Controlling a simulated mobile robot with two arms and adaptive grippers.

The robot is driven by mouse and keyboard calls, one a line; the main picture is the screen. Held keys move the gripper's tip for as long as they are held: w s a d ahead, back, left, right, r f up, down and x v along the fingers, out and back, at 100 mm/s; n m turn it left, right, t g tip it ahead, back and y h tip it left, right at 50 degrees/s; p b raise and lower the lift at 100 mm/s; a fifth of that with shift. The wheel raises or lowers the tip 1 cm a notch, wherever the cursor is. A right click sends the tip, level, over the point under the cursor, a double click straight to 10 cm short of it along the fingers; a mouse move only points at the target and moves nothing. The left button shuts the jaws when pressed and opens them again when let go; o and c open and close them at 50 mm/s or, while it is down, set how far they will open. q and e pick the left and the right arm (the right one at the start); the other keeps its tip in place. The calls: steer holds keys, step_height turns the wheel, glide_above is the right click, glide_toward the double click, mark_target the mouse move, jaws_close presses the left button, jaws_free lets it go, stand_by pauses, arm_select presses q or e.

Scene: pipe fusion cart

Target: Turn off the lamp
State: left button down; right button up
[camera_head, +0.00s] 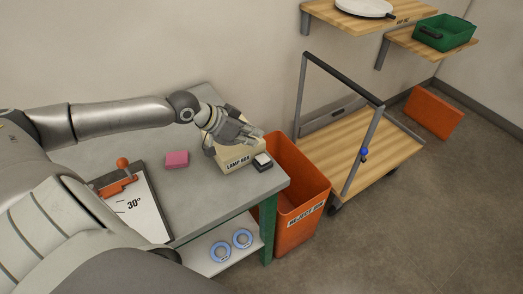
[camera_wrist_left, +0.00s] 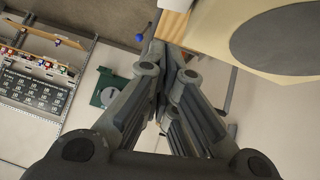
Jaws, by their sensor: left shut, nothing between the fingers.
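A cream box (camera_head: 238,162) with a label starting "LAMP" stands at the right end of the grey table. A small dark block with a pale top (camera_head: 262,162), possibly a switch, sits at its right front corner. My left gripper (camera_head: 257,138) is shut and empty, over the cream box, with its fingertips near the box's right side. Whether it touches the box I cannot tell. In the left wrist view the closed fingers (camera_wrist_left: 172,38) point up the picture, beside a cream surface with a dark oval (camera_wrist_left: 285,40). My right gripper is out of view.
An orange reject bin (camera_head: 300,210) stands against the table's right end. A pink block (camera_head: 176,159) and a clipboard (camera_head: 139,205) lie on the grey table (camera_head: 205,185). A wooden cart (camera_head: 350,155) stands beyond the bin. Open floor lies at the lower right.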

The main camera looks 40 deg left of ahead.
mark_target(262, 161)
arm_select(q)
steer(key=x, duration=0.3)
steer(key=shift+w+d+r+p, duration=0.1)
steer(key=shift+d+p, duration=0.05)
steer(key=shift+p, duration=0.15)
steer(key=f, duration=0.1)
steer(key=f+p, duration=0.1)
steer(key=f, duration=0.1)
steer(key=shift+d+f, duration=0.15)
steer(key=shift+d, duration=0.1)
steer(key=shift+f, duration=0.55)
steer(key=shift+s+d+f, duration=0.25)
steer(key=shift+s+f, duration=0.05)
steer(key=shift+f, duration=0.1)
steer(key=shift+s+d, duration=0.1)
steer(key=shift+d, duration=0.05)
